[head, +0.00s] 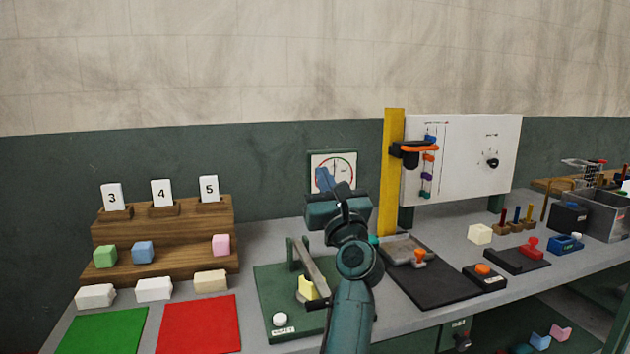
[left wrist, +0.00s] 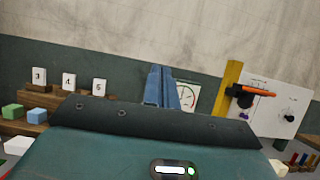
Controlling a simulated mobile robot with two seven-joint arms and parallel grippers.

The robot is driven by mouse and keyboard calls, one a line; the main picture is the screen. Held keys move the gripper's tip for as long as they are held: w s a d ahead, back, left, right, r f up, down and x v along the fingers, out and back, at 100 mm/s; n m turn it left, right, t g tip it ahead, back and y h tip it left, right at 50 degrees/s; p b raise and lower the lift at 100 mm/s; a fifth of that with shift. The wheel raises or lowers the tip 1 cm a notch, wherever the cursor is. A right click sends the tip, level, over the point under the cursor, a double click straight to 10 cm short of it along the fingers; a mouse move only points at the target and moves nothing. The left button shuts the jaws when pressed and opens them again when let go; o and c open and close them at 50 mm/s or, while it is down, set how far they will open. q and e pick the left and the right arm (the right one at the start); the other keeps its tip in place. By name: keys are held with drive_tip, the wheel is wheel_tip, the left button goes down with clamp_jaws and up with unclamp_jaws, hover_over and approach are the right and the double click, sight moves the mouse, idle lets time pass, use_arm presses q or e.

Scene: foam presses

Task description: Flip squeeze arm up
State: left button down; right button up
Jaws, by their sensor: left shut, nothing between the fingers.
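The squeeze press has a dark green base (head: 268,290) on the grey bench. Its grey squeeze arm (head: 314,268) slopes down toward the front right from an upright post, with its dark end low by a yellow foam block (head: 305,287). My left arm hides the press's right side. My left gripper (head: 325,178) is above and behind the press, in front of the wall gauge, apart from the squeeze arm. Its blue fingers are shut and empty; they also show in the left wrist view (left wrist: 161,88). The press is not visible there. My right gripper is not in view.
A wooden stepped rack (head: 165,250) with foam cubes and number cards stands left. Green (head: 105,331) and red (head: 200,326) mats lie before it. A dial gauge (head: 345,164) is behind my gripper. A yellow post (head: 391,170) and white panel (head: 455,165) stand right.

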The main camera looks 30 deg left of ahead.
use_arm(q)
drive_tip(key=shift+s+d+r, duration=0.3)
drive_tip(key=shift+s+d, duration=0.3)
drive_tip(key=shift+d, duration=0.05)
drive_tip(key=shift+s+d+r, duration=0.25)
drive_tip(key=shift+s+d, duration=0.3)
drive_tip(key=shift+d, duration=0.05)
